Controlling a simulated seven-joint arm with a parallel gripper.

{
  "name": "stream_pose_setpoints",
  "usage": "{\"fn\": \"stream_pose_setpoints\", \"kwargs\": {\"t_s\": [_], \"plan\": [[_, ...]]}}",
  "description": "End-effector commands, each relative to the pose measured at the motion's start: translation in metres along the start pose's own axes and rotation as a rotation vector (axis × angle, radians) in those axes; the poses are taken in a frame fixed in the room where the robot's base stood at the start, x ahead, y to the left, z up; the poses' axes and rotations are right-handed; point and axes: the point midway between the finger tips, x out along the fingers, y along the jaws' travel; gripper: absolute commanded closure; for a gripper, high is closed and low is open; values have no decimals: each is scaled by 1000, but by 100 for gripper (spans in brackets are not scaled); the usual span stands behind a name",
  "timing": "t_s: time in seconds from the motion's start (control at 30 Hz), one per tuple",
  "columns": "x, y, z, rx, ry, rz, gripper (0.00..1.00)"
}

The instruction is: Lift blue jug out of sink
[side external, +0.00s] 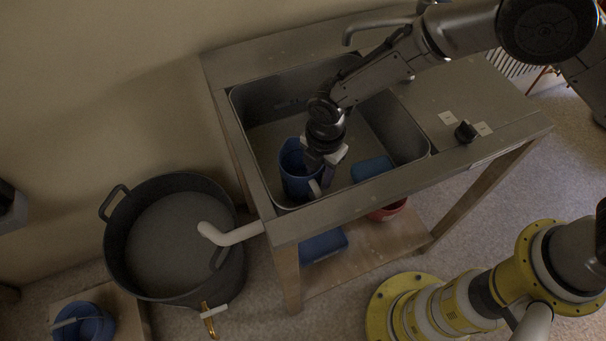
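The blue jug (293,168) stands in the left front part of the grey sink basin (408,128), with its open top facing up. My gripper (327,171) reaches down into the sink at the jug's right side. Its two light-coloured fingertips show apart, close to the jug's right wall. The jug's handle is not clearly visible, and my gripper covers part of that side. I cannot tell whether the fingers press on the jug or only stand beside it.
A blue block-like item (372,168) lies in the sink right of my gripper. A tap (375,27) stands behind. A black knob (466,131) sits on the right counter. A black tub (172,240) and a blue bucket (84,324) stand at left.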

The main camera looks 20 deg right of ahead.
Motion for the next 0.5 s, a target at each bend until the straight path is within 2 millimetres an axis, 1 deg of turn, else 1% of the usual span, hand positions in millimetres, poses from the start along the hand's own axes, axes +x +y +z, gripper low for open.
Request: {"fn": "stream_pose_setpoints", "kwargs": {"t_s": [0.17, 0.4, 0.5], "plan": [[10, 1, 0, 1, 0, 1, 62], [44, 4, -2, 1, 0, -1, 62], [54, 5, -2, 1, 0, 0, 62]]}}
